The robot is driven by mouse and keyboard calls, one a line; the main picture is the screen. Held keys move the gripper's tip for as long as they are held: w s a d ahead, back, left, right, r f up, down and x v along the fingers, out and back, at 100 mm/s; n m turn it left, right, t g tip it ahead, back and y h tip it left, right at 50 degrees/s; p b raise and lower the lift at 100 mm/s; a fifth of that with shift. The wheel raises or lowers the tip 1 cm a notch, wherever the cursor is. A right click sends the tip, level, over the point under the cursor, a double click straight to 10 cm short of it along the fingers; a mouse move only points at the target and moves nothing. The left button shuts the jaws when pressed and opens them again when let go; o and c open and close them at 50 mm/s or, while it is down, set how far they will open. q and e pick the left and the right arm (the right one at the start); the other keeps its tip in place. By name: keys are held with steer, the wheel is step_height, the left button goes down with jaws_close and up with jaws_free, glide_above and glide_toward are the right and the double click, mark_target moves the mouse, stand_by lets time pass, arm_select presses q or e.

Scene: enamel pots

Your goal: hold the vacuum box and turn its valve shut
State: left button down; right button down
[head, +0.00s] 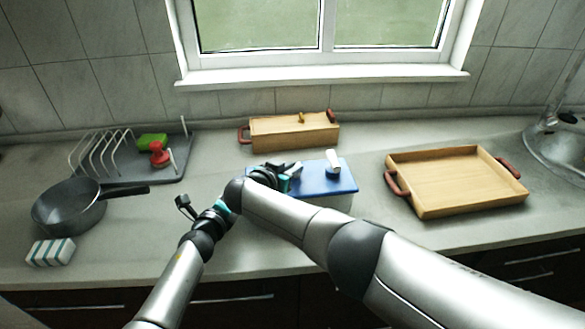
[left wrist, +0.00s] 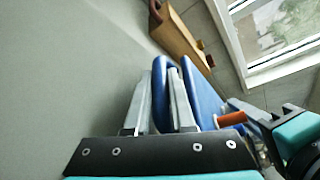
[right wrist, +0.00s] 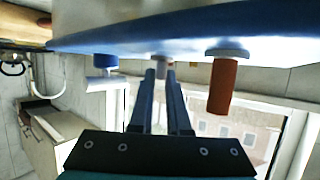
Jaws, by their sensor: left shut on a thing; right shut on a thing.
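The vacuum box (head: 335,186) stands on the counter, a pale body under a blue lid. On its lid are a white knob (head: 332,158) and an orange-brown cylinder (right wrist: 222,88) with a pale base. My right gripper (head: 293,168) is over the lid's left end. In the right wrist view its fingers (right wrist: 162,76) are shut on a small pale part, seemingly the valve, mostly hidden by them. My left gripper (left wrist: 165,92) is shut on a blue edge part of the box, seen between its fingers. In the head view my right arm hides the left fingers.
A wooden box (head: 290,133) with red handles stands behind by the wall. A wooden tray (head: 458,182) lies right. A pan (head: 66,208), a striped sponge (head: 50,252) and a dish rack (head: 130,165) are left. Free counter lies front left.

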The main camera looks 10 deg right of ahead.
arm_select(q)
steer(key=shift+r, duration=0.1)
arm_select(e)
steer(key=shift+f, duration=0.1)
stand_by(0.3)
steer(key=shift+s+f+n+y, duration=0.1)
steer(key=shift+f+n+y, duration=0.05)
steer(key=shift+n+y, duration=0.3)
arm_select(q)
steer(key=shift+d, duration=0.1)
arm_select(e)
steer(key=shift+s+d+n+t+y, duration=0.1)
steer(key=shift+n+t+y, duration=0.6)
steer(key=shift+n+y, duration=0.2)
steer(key=shift+d+n+t+y, duration=0.2)
steer(key=shift+n+y, duration=0.95)
steer(key=shift+y, duration=0.2)
steer(key=shift+d+n+t+y, duration=0.15)
steer(key=shift+n+t+y, duration=0.05)
steer(key=shift+n+y, duration=1)
steer(key=shift+y, duration=0.3)
steer(key=c, duration=0.9)
jaws_free()
steer(key=shift+r, duration=0.2)
